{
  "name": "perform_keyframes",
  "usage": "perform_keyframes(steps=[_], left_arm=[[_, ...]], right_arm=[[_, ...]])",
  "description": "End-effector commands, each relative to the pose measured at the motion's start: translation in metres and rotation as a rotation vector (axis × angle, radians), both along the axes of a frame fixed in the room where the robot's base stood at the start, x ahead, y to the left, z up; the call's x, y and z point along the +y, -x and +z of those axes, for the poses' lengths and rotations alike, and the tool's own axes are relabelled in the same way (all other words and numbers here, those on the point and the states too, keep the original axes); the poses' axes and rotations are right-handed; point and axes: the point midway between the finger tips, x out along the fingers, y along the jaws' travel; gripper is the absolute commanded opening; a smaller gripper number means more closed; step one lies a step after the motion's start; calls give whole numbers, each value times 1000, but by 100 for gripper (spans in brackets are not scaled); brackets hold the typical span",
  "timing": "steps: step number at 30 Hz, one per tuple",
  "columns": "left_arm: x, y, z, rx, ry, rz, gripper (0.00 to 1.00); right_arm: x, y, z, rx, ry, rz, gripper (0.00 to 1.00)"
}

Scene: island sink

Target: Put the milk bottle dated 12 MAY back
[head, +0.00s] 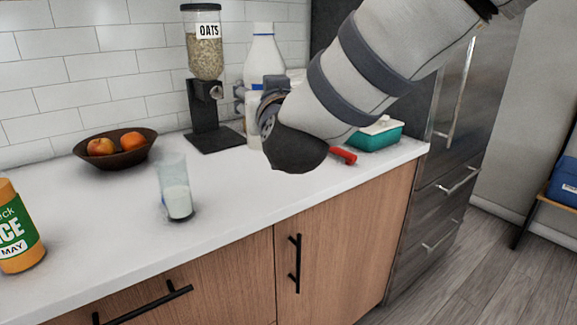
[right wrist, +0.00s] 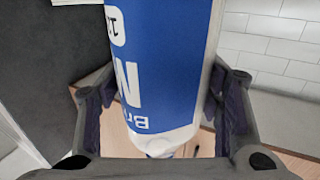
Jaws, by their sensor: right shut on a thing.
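My right gripper (right wrist: 163,108) is shut on a white milk bottle with a blue label (right wrist: 165,65), one finger on each side of it. The label looks upside down in the right wrist view, and its date patch is cut off, so I cannot read the full date. In the head view, the bottle's white upper part (head: 263,55) shows beside the oats dispenser, upright. My right arm hides much of the gripper and bottle there. My left gripper is not in view.
On the white counter are an oats dispenser (head: 206,75), a fruit bowl (head: 118,150), a glass with some milk (head: 177,190), a juice bottle (head: 17,230), a teal container (head: 375,138) and a red-handled item (head: 344,156). A steel fridge (head: 460,120) stands at right.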

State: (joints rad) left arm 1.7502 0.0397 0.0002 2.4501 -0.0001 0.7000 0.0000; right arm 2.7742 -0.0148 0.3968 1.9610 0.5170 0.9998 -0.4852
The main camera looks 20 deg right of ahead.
Motion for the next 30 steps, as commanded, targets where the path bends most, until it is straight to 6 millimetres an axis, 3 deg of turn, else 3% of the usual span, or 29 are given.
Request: perform_keyframes(steps=[9, 12, 21, 25, 30], left_arm=[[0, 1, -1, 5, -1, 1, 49], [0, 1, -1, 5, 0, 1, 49], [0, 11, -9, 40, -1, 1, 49], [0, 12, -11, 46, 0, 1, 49], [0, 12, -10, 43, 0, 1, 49]], right_arm=[[-51, -80, -48, 5, -1, -6, 28], [-59, -95, -71, 4, -1, -4, 28], [-72, -118, -108, 9, -1, -3, 28], [-71, -116, -131, 7, -1, -1, 28], [-71, -116, -129, 1, -1, -1, 28]])
